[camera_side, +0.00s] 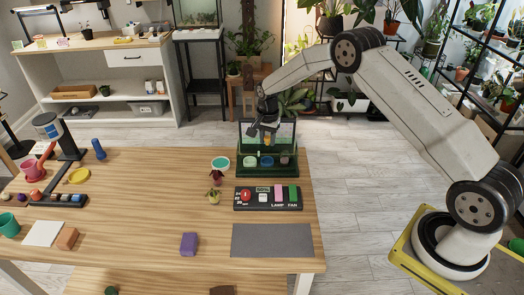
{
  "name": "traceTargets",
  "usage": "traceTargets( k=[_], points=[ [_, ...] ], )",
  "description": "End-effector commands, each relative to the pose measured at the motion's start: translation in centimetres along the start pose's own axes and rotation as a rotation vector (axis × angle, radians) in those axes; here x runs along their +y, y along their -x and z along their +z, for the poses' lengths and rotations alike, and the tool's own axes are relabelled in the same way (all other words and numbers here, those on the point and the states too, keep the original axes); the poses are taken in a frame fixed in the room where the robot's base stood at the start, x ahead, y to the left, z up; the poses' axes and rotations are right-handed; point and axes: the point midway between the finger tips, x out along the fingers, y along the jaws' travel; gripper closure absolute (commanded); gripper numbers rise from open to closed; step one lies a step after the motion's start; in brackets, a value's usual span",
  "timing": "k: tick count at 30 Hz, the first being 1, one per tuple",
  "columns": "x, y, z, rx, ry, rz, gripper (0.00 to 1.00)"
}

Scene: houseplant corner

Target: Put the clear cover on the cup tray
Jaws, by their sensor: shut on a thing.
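The cup tray (267,172) is dark green and stands near the back right of the wooden table. Several small round cups sit in its front part, one of them blue. The clear cover (284,133) is a see-through panel or box with a dark green edge, at the back of and above the tray. My gripper (266,138) is at the middle of the cover, pointing down, and appears shut on it at a small yellow-orange part. The fingertips are small and partly hidden. I cannot tell whether the cover touches the tray.
A black switch panel (240,205) with coloured blocks lies in front of the tray. A grey mat (272,241) lies at front right. The table's middle is mostly clear, with a purple block (188,243).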

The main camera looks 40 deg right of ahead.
Motion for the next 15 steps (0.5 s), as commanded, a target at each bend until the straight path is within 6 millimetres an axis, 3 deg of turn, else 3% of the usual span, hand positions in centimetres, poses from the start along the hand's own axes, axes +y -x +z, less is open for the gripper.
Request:
traceTargets(
  k=[13,14,15],
  points=[
    [-0.01,-0.17,-0.02,0.0,0.0,-0.001,1.0],
    [-0.01,-0.17,-0.02,0.0,0.0,-0.001,0.57],
    [-0.01,-0.17,-0.02,0.0,0.0,-0.001,0.45]
  ],
)
